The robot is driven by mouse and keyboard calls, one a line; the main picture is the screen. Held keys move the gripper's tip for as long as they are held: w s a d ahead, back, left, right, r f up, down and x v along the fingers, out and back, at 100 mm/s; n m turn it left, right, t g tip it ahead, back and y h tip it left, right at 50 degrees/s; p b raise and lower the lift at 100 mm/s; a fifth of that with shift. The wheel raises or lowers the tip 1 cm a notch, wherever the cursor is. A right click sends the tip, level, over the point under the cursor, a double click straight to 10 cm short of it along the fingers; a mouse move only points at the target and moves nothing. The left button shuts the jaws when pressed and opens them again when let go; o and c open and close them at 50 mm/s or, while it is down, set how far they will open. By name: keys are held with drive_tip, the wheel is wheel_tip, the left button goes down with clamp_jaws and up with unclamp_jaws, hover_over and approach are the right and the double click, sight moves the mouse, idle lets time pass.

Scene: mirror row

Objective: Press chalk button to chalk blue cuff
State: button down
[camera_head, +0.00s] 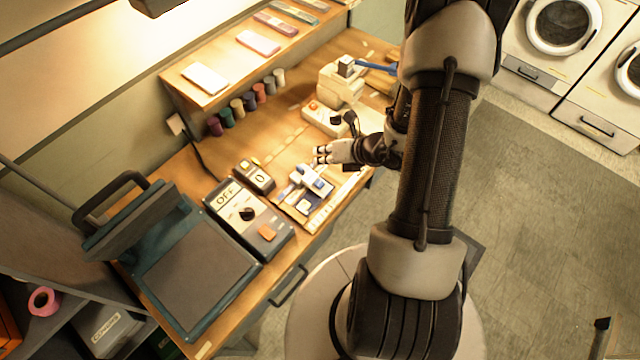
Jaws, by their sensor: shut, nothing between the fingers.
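My gripper (322,153) is shut and empty, above the wooden workbench and just behind a small blue-and-white piece (314,181). That piece lies on a flat board by the bench's front edge; it may be the blue cuff, but I cannot tell. No button is legibly marked chalk. A dark control box (222,210) reads OFF and has a black knob (247,213) and an orange button (268,232). It stands left of my gripper. A cream machine (341,82) behind my gripper has a smaller orange button (313,105) on its base. Contact with the bench items is not clear.
A small counter box (254,176) showing 0 stands by the control box. An open teal press (190,270) fills the bench's left end. Thread spools (237,108) line the back under a shelf (205,79). Washers (562,30) stand at the right; the floor there is open.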

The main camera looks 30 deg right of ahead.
sight(322, 181)
idle(0.3)
wheel_tip(322, 181, down, 9)
drive_tip(key=b, duration=0.7)
drive_tip(key=shift+r, duration=0.1)
idle(1.2)
drive_tip(key=shift+f+b, duration=0.4)
drive_tip(key=shift+b, duration=0.1)
drive_tip(key=shift+f+b, duration=0.55)
idle(0.4)
drive_tip(key=shift+r, duration=0.15)
drive_tip(key=shift+r+p, duration=0.7)
drive_tip(key=shift+r, duration=0.1)
drive_tip(key=shift+r+p, duration=1.95)
drive_tip(key=shift+r, duration=0.55)
